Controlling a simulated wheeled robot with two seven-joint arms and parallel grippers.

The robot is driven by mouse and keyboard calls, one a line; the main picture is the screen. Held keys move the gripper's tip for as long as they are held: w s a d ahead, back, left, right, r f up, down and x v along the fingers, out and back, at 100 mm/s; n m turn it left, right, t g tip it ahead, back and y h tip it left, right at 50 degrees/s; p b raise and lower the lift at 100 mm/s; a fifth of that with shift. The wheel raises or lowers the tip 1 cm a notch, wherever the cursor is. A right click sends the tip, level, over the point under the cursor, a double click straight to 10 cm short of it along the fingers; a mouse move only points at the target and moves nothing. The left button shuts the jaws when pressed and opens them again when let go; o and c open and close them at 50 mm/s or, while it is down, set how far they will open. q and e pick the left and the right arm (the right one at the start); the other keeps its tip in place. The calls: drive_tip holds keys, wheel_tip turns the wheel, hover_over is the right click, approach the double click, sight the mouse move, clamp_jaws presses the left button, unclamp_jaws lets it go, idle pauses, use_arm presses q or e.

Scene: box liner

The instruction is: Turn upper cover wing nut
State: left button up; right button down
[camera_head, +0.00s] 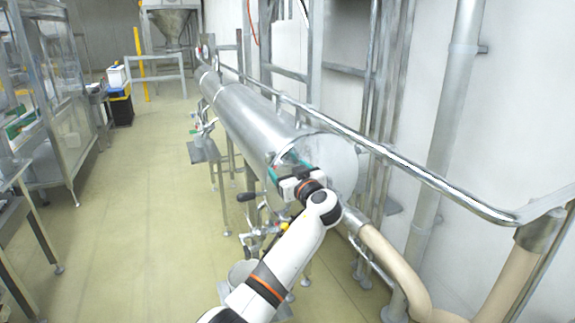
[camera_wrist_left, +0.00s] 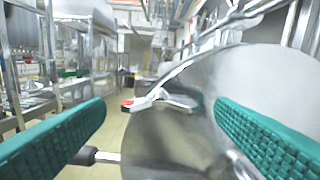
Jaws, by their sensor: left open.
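The silver wing nut (camera_wrist_left: 162,100), with a red part at its left end, shows in the left wrist view at the edge of the round metal cover (camera_wrist_left: 165,145). The large steel cylinder (camera_head: 245,115) lies lengthwise in the head view. My left gripper (camera_head: 281,166) is at its near end, with teal fingers. In the left wrist view the fingers are wide apart, one on each side of the wing nut, which appears ahead of them. Nothing is between the fingertips. In the head view my gripper hides the wing nut. My right gripper does not show.
A black-ended lever (camera_wrist_left: 88,156) sticks out left of the cover, low in the wrist view. A steel rail (camera_head: 400,160) runs along the right. A beige hose (camera_head: 390,262) curves below it. The floor (camera_head: 130,200) to the left is clear.

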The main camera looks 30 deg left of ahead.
use_arm(q)
drive_tip(key=shift+w+a, duration=0.4)
drive_tip(key=shift+a, duration=0.05)
drive_tip(key=c, duration=1)
drive_tip(key=shift+f, duration=0.1)
